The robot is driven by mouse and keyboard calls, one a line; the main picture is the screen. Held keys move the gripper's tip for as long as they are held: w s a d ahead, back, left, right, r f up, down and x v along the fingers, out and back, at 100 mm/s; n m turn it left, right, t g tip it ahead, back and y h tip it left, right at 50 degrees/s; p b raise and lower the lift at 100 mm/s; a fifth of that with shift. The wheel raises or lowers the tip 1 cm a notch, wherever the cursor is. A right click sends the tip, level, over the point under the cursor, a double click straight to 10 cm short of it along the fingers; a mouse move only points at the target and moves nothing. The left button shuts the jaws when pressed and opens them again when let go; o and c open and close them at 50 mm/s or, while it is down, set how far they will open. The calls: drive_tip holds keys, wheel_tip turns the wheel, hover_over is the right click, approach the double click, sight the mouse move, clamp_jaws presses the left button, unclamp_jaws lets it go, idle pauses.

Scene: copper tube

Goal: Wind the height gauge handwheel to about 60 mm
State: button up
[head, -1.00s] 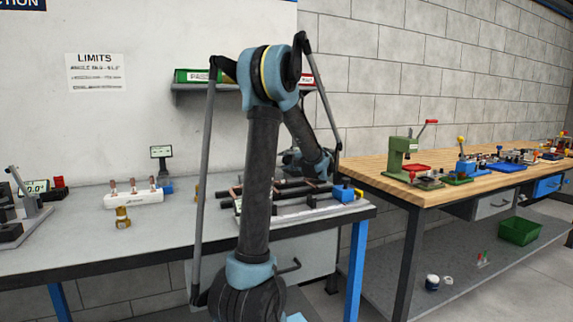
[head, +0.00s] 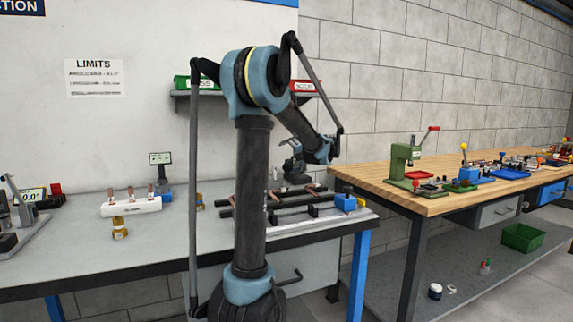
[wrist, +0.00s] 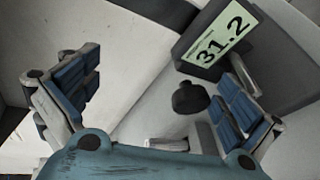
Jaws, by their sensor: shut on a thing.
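The height gauge's display (wrist: 215,42) reads 31.2 in the wrist view, on a dark housing at the upper right. A black round handwheel knob (wrist: 190,97) shows below it, close to my right-hand finger. My gripper (wrist: 158,100) has its two blue-padded fingers well apart, on either side of the knob in the picture. It is closed on the handwheel, but the contact itself is not clear to see. In the head view my gripper (head: 292,170) is over the right part of the grey bench, partly behind my arm. I cannot make out the gauge there.
The grey bench (head: 75,250) holds a white block with copper pieces (head: 130,205), a brass fitting (head: 119,228) and a small display (head: 160,158). Black bars (head: 300,200) lie near my gripper. A wooden bench (head: 440,185) with tools stands at right.

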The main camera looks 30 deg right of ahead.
drive_tip(key=shift+s+r, duration=0.8)
drive_tip(key=shift+s, duration=0.1)
drive_tip(key=shift+t, duration=0.3)
drive_tip(key=s+r, duration=0.3)
drive_tip(key=shift+s+a, duration=0.3)
drive_tip(key=shift+s, duration=0.1)
drive_tip(key=c, duration=0.9)
drive_tip(key=w+f, duration=0.3)
drive_tip(key=shift+c, duration=0.2)
drive_tip(key=s+r, duration=0.3)
drive_tip(key=s, duration=0.6)
drive_tip(key=s+a+r, duration=0.1)
drive_tip(key=s+r, duration=0.3)
drive_tip(key=s, duration=0.6)
drive_tip(key=shift+a+r, duration=0.2)
drive_tip(key=shift+a, duration=0.05)
